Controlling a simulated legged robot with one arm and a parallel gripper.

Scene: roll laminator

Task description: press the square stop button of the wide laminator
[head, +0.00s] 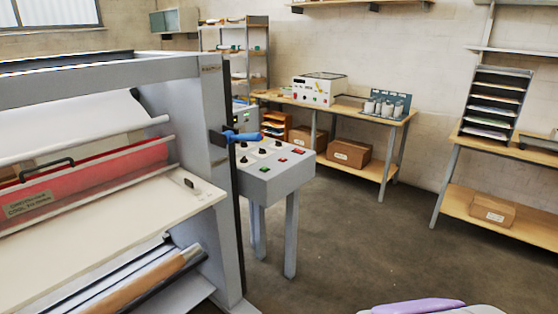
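The wide laminator (205,150) is a large grey machine filling the left side of the head view, with white sheet rolls and a red guard. Beside its right end stands a grey control box (285,180) on legs. Its sloped top carries several black knobs, a green button (265,169), a red button (283,160) and another red button (297,151) near the right edge. The buttons are too small to tell their shape for certain or to read labels. My gripper is not in view.
A blue handle (243,136) juts from the laminator's end post. A wooden bench (340,111) with a small white machine (318,90) stands behind. Another bench (515,199) with a paper rack (495,100) is at right. The dark floor (350,235) right of the control box is clear.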

